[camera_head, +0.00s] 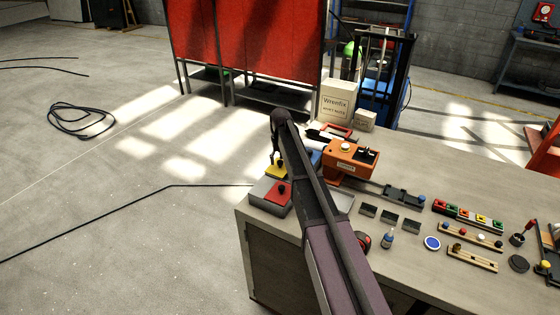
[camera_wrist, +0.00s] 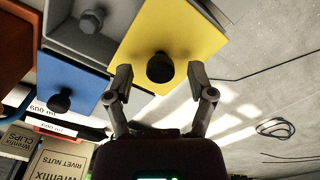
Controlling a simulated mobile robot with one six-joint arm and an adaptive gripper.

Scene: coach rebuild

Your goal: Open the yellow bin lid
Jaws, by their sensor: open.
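The yellow bin lid (camera_wrist: 198,28) has a dark round knob (camera_wrist: 160,67) near its edge and appears to lie flat on its bin. The yellow lid also shows in the head view (camera_head: 277,171), partly hidden by my gripper. My gripper (camera_wrist: 160,76) is open, with one finger on each side of the knob in the picture. I cannot tell whether the fingers touch it. In the head view my gripper (camera_head: 276,157) hangs just above the yellow lid, its tips small and dark.
A red lid (camera_head: 268,196) sits in front. An orange device (camera_head: 350,160) stands to the right. A Wrenfix box (camera_head: 336,100) stands at the back. The floor left of the bench is open.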

